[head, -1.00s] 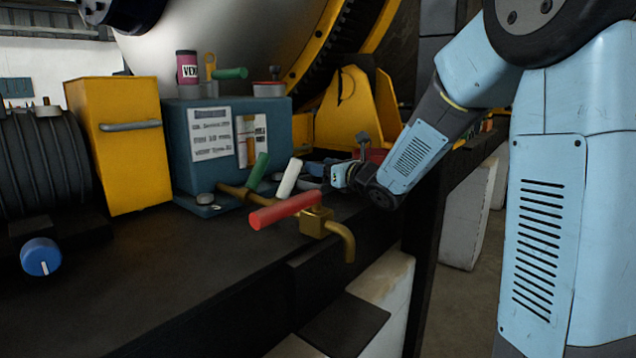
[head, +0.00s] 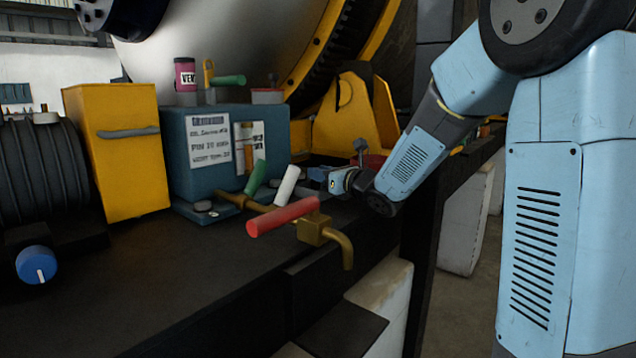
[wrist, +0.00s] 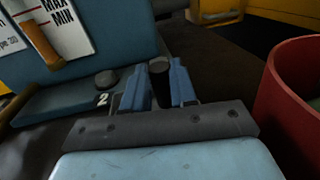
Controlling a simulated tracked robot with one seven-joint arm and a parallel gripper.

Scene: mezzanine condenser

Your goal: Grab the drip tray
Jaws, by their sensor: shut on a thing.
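My gripper (wrist: 160,88) is low over the dark bench top, beside the blue-grey tank. Its two blue fingers are closed around a dark, round-topped cylindrical piece (wrist: 159,72). No thing is clearly recognisable as a drip tray. I cannot tell whether the dark piece belongs to one, as its lower part is hidden.
The blue-grey tank (head: 188,150) has labels and a foot plate marked 2 (wrist: 75,103). A brass tap with a red handle (head: 283,217) stands at the bench's front edge. A red tub (wrist: 290,110) is close right of my gripper.

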